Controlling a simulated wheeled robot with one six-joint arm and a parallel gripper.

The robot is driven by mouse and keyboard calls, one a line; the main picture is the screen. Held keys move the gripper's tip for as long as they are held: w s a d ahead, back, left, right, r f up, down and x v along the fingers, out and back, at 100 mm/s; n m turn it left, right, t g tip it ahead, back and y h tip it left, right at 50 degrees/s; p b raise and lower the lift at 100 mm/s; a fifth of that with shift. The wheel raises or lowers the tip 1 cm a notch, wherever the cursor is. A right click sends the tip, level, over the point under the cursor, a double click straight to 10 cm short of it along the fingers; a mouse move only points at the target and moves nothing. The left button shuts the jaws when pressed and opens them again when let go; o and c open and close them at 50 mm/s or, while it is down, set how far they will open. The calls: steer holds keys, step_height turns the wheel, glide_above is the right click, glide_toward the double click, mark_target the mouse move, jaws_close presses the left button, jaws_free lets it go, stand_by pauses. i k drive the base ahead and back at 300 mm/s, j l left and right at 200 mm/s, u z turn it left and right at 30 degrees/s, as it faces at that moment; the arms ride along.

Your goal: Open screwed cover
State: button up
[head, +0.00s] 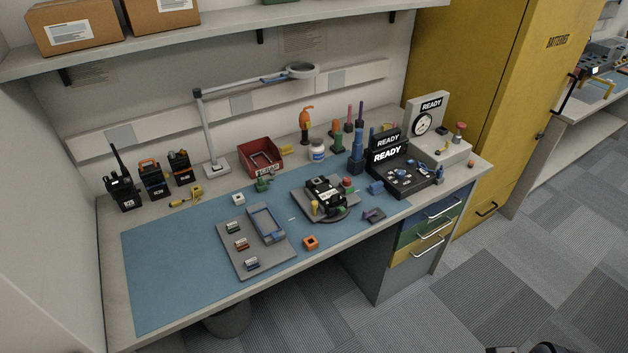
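A black radio-like unit (325,192) lies in a grey holder (340,213) on the blue mat. The holder sits on a dark round base. A small yellow part and a red-and-green part are at the unit's sides. Its cover and any screws are too small to tell apart. A blue upright tool or stand (357,152) and several coloured-handled tools, one with a green handle (337,135), stand behind it. My gripper is not clearly in view; only dark shapes at the bottom right edge show, perhaps part of me.
A grey tray (277,257) with a blue-rimmed recess and small parts lies left of the holder. A red bin (260,157), a lamp (205,130) and black READY testers (400,175) stand around. The mat's left is clear.

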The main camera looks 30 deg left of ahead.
mark_target(327, 194)
steer(key=u, duration=1.15)
steer(key=i+l, duration=0.15)
steer(key=i, duration=0.35)
steer(key=i+l+u, duration=0.1)
steer(key=i, duration=0.4)
steer(key=l, duration=0.05)
